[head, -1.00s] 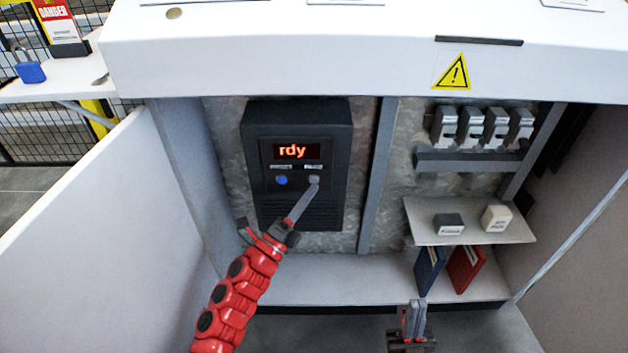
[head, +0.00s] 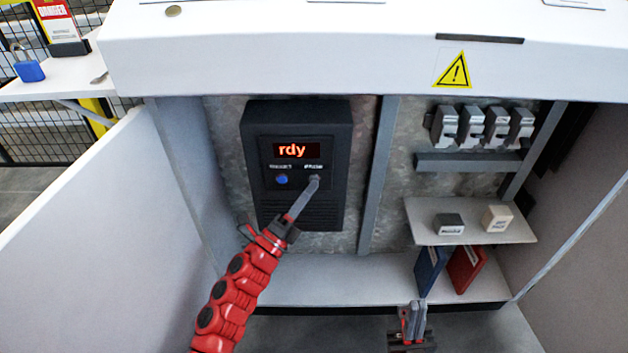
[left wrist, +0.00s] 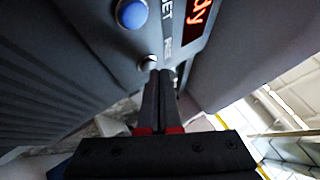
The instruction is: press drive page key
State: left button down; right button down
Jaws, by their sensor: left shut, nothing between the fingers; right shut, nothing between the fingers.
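The black drive unit (head: 262,128) is on the back panel of the open cabinet. Its display (head: 296,150) reads "rdy" in orange. Below it are a blue key (head: 281,180) and a grey key (head: 314,178), the right one. In the left wrist view the blue key (left wrist: 131,14) and the grey page key (left wrist: 149,62) also show, the latter beside a label seemingly reading "PAGE". My left gripper (head: 311,187) is shut and empty, its tips at the grey key; contact cannot be told. My right gripper (head: 413,312) is shut and empty, low in front of the cabinet.
Several grey breakers (head: 472,127) sit on the right panel. Blue (head: 429,270) and red binders (head: 465,268) stand beneath. Cabinet doors flank the opening.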

pick_arm(q)
jog(key=shift+w, duration=0.4)
dwell(0.3)
jog(key=shift+s, duration=0.8)
jog(key=shift+s+b, duration=0.35)
jog(key=shift+s, duration=2.2)
